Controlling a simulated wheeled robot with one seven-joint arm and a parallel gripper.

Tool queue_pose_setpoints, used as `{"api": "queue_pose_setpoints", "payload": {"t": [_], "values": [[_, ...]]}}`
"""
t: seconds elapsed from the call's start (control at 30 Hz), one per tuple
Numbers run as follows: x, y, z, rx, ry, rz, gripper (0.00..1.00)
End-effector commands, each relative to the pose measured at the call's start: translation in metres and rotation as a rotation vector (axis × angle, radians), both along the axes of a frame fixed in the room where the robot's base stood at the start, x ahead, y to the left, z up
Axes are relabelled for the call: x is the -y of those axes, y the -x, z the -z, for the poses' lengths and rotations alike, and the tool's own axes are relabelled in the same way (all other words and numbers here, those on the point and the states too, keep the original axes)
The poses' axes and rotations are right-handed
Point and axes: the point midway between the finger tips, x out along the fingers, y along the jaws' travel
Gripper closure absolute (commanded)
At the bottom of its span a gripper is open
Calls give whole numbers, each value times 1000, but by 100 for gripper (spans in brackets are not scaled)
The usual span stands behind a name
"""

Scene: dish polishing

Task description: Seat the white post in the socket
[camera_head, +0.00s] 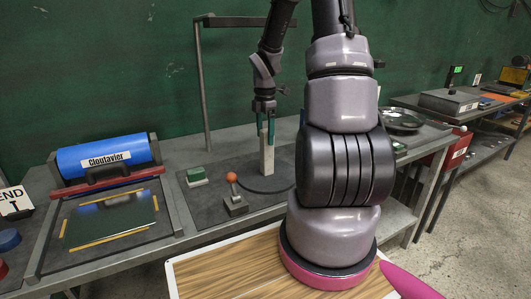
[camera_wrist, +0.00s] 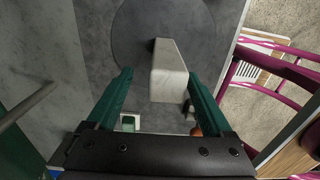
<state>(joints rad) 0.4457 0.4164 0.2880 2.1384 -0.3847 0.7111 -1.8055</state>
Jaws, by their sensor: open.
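The white post (camera_head: 267,157) stands roughly upright on a dark round disc (camera_head: 262,184) on the bench. In the wrist view the post (camera_wrist: 169,75) rises toward the camera from the disc (camera_wrist: 134,30), with a dark patch at its foot. I cannot make out the socket clearly, nor whether the post's foot is inside it. My gripper (camera_head: 265,125) points down over the post. Its green fingers are open, one on each side of the post's upper end, and in the wrist view a gap shows on the left side.
A small lever with an orange ball (camera_head: 231,178) and a green block (camera_head: 196,177) stand left of the disc. A metal frame (camera_head: 203,85) rises behind. A blue roller (camera_head: 104,157) and a green plate (camera_head: 110,221) are farther left.

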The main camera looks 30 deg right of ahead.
Motion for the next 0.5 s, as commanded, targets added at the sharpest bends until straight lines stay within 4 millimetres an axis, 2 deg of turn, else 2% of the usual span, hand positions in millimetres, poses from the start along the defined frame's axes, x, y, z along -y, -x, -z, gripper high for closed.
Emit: {"api": "queue_pose_setpoints", "payload": {"t": [0.17, 0.5], "values": [[0, 1, 13, -1, -1, 0, 15], [2, 7, 57, -1, 0, -1, 15]]}}
